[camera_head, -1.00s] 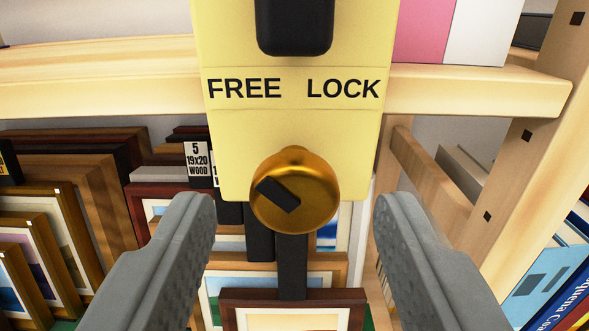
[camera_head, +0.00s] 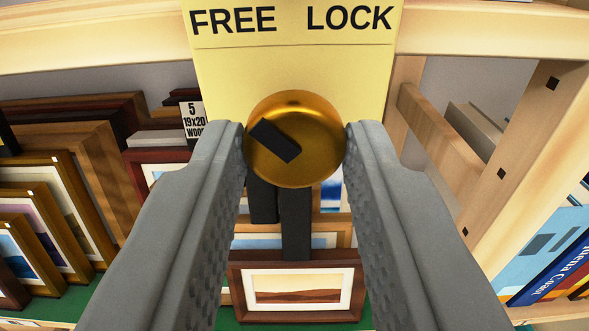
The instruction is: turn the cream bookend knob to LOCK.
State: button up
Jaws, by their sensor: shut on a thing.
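The cream bookend plate (camera_head: 225,80) hangs in the upper middle, with the words FREE on its left and LOCK on its right. Below the words is a round brass knob (camera_head: 310,120) with a black pointer mark (camera_head: 274,140) slanting to the upper left, toward the FREE side. My gripper (camera_head: 295,146) has one grey finger on each side of the knob, and both fingertips touch its sides. It is shut on the knob.
A wooden shelf rail (camera_head: 95,42) runs behind the plate. Framed prints (camera_head: 45,215) stand at the left, and a small framed print (camera_head: 297,290) stands below the knob. A wooden upright (camera_head: 520,140) and books (camera_head: 555,260) are at the right.

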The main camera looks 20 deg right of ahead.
jog(key=m, duration=0.8)
jog(key=shift+m, duration=0.3)
jog(key=m, duration=0.4)
jog(key=shift+m, duration=0.3)
jog(key=m, duration=0.4)
jog(key=shift+m, duration=0.4)
jog(key=o, duration=0.9)
jog(key=shift+o, duration=0.3)
